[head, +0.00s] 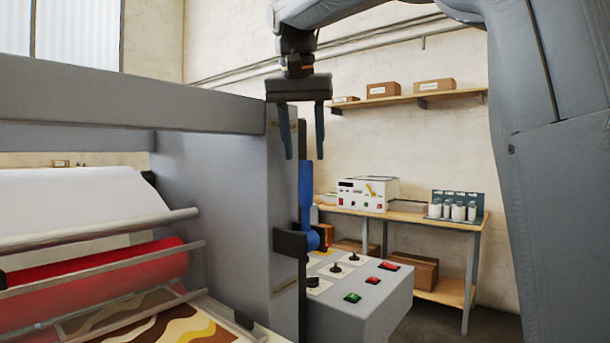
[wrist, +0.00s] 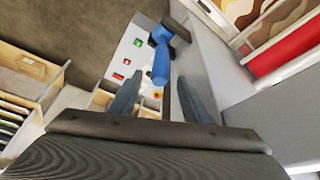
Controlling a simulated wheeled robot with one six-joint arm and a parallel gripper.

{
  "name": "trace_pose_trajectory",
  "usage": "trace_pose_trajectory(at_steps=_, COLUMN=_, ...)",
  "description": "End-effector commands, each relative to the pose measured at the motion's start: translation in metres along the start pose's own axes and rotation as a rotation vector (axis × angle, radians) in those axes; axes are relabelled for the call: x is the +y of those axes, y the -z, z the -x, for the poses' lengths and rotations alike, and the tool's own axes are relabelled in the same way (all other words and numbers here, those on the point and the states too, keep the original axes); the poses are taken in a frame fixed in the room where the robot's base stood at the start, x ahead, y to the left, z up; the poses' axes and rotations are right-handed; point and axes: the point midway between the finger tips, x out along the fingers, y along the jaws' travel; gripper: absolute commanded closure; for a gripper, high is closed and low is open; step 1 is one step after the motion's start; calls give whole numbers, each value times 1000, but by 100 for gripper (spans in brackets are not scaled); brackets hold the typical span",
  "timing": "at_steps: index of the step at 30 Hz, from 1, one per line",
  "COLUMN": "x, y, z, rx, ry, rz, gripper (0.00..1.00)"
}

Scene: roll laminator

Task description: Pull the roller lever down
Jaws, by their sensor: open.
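The roller lever (head: 305,195) is a blue upright handle on a blue pivot, fixed to a dark bracket on the end of the grey laminator (head: 225,200). My gripper (head: 303,155) points down with its jaws open, just above the top of the lever. In the head view the lever's top lies at about fingertip height, between the fingers. In the wrist view the lever (wrist: 161,62) shows beyond and between the two open fingers (wrist: 160,100). I cannot tell whether a finger touches it.
A grey control panel (head: 365,300) with red and green buttons and black knobs sits below the lever. A red roller (head: 100,285) and printed sheet are at left. A wooden bench (head: 450,224) with a white device (head: 362,193) stands behind. A shelf with boxes is on the wall.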

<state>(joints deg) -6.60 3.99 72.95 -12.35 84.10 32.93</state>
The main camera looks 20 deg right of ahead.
Motion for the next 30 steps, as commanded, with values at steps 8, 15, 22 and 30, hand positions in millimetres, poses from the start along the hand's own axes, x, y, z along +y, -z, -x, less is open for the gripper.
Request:
trace_pose_trajectory(at_steps=8, x=0, y=-2, z=-43, rx=-4, ry=-1, rz=2, gripper=56)
trace_pose_trajectory(at_steps=15, x=0, y=-1, z=-65, rx=-2, ry=0, rz=2, gripper=56)
trace_pose_trajectory(at_steps=22, x=0, y=-1, z=-68, rx=-2, ry=0, rz=1, gripper=56)
trace_pose_trajectory(at_steps=30, x=0, y=-1, z=-68, rx=-2, ry=0, rz=1, gripper=90)
